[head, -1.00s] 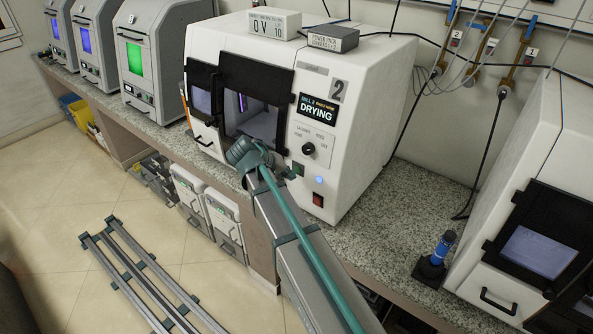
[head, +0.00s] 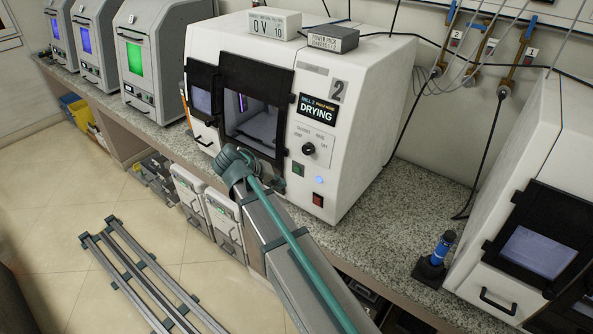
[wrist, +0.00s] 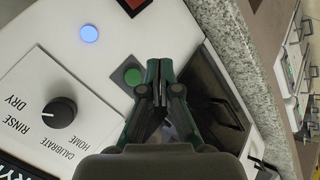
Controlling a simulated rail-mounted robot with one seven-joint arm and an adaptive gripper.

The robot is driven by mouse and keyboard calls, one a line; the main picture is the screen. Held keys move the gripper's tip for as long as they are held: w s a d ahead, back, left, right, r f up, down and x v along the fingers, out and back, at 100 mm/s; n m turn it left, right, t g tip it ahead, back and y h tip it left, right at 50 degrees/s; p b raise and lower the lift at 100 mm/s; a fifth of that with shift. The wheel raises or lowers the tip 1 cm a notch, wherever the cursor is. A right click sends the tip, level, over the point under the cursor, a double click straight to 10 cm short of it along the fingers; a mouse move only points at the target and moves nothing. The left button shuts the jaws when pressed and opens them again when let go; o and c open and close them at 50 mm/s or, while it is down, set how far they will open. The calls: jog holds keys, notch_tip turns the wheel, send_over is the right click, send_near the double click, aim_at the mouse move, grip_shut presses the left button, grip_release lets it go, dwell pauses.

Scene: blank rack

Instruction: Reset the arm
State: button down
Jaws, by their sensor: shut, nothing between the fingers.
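My gripper (wrist: 158,72) shows in the wrist view with its two fingers together and nothing between them. It points toward the front of the white machine marked 2 and DRYING (head: 375,75). The machine's green button (wrist: 133,76) is just left of the fingertips in the wrist view; I cannot tell the gap in depth. In the head view my arm reaches up to the front of this machine, below its dark window door (head: 258,95).
The speckled counter (head: 400,235) runs under the machines. A blue-handled tool in a black stand (head: 436,258) and another white machine (head: 520,215) are at the right. Floor rails (head: 130,275) lie at the lower left. White drawer boxes (head: 205,210) stand below the counter.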

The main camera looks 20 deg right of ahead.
dwell(0.4)
jog(key=s+a+f+n+g+y, duration=0.1)
jog(key=s+f+y, duration=0.1)
jog(key=s+f, duration=0.6)
jog(key=s+f+n+g+y, duration=0.1)
jog(key=s+f+g, duration=0.15)
jog(key=f, duration=0.85)
jog(key=s+a+f+n+g+y, duration=0.1)
jog(key=s+f+y, duration=0.1)
jog(key=s+f, duration=0.6)
jog(key=s+d+f+g+y, duration=0.1)
jog(key=s+f+g, duration=0.1)
jog(key=s+f, duration=0.4)
jog(key=s+d+f+m+g+y+b, duration=0.1)
jog(key=s+f, duration=0.5)
jog(key=s, duration=0.7)
jog(key=s+d+f+m+g, duration=0.1)
jog(key=s+f+g, duration=0.1)
jog(key=s+f, duration=0.4)
jog(key=s, duration=0.3)
jog(key=shift+s+d+f+g+y+b, duration=0.25)
jog(key=shift+d+f+g+y+b, duration=0.05)
jog(key=shift+d+g+y, duration=0.1)
